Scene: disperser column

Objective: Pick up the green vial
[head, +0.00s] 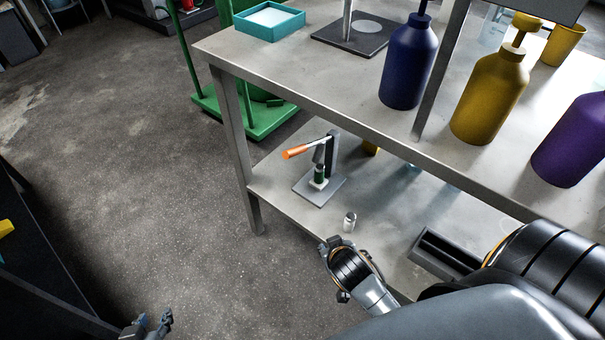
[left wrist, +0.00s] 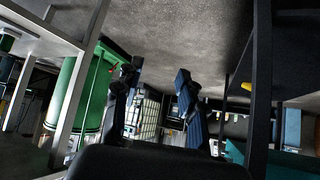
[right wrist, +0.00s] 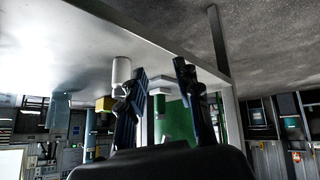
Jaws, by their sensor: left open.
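The green vial (head: 320,174) stands upright in a small press with an orange lever (head: 296,151) on the lower shelf. The press's frame partly hides the vial. My right gripper (head: 334,256) is at the shelf's front edge, nearer than the press and apart from the vial. In the right wrist view its fingers (right wrist: 160,72) are spread, with nothing held. A small pale cylinder (head: 349,222) stands between it and the press; it also shows beside one finger in the right wrist view (right wrist: 121,72). My left gripper (head: 150,326) is open and empty, low at the left, away from the shelf.
The upper tabletop (head: 300,65) overhangs the lower shelf (head: 280,209). A table leg (head: 238,150) stands left of the press. A dark slotted block (head: 443,257) lies right of my right gripper. Blue (head: 408,65) and yellow (head: 488,98) bottles stand above. The floor at left is clear.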

